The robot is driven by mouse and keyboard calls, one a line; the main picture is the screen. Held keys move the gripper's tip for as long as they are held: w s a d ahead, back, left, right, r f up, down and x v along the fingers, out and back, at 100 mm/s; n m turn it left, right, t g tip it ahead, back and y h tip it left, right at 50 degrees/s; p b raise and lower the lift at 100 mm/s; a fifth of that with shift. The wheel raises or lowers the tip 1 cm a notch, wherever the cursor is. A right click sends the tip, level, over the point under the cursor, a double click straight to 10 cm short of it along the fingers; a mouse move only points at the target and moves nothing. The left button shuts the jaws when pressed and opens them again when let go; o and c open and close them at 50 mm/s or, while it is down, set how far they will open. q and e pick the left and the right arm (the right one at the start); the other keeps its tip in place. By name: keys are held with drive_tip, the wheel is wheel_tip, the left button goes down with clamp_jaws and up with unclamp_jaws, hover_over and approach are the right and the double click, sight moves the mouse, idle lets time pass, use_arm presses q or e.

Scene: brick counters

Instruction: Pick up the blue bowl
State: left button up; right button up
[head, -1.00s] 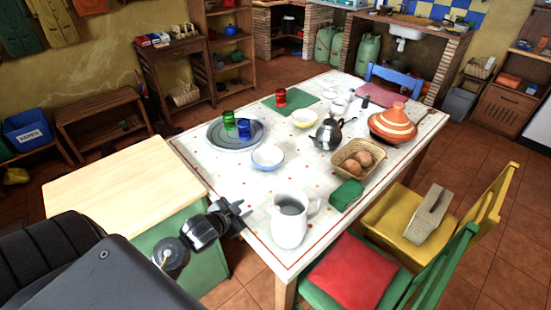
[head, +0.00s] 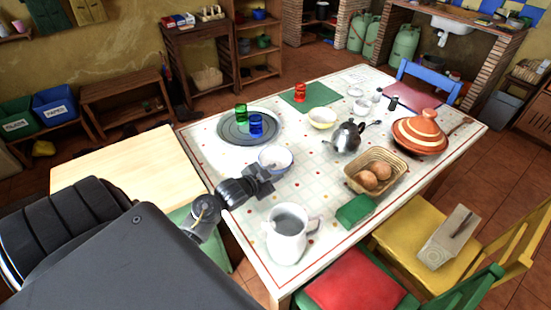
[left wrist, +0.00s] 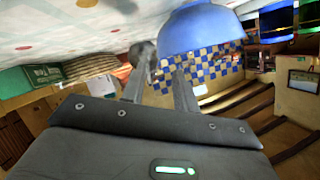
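The blue bowl (head: 276,154), white inside with a blue outer side, stands upright on the table to the left of the teapot. In the left wrist view, which is turned upside down, its blue side (left wrist: 200,30) shows just beyond the fingertips. My left gripper (head: 266,176) is over the table at the near side of the bowl, reaching towards it. In the left wrist view its two fingers (left wrist: 163,72) are apart with nothing clearly between them. I cannot tell whether a finger touches the bowl. My right gripper is not in view.
A white pitcher (head: 287,240) stands close in front of my left gripper. A grey plate (head: 232,135) with green and blue glasses is behind the bowl. A bread basket (head: 392,184), teapot (head: 346,140) and tagine (head: 420,138) are to the right. A wooden-topped counter (head: 120,172) is left.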

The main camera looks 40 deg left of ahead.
use_arm(q)
drive_tip(key=shift+w+f, duration=0.2)
drive_tip(key=shift+w, duration=0.3)
drive_tip(key=p+x, duration=0.1)
drive_tip(key=x, duration=0.4)
drive_tip(key=shift+f, duration=0.2)
clamp_jaws()
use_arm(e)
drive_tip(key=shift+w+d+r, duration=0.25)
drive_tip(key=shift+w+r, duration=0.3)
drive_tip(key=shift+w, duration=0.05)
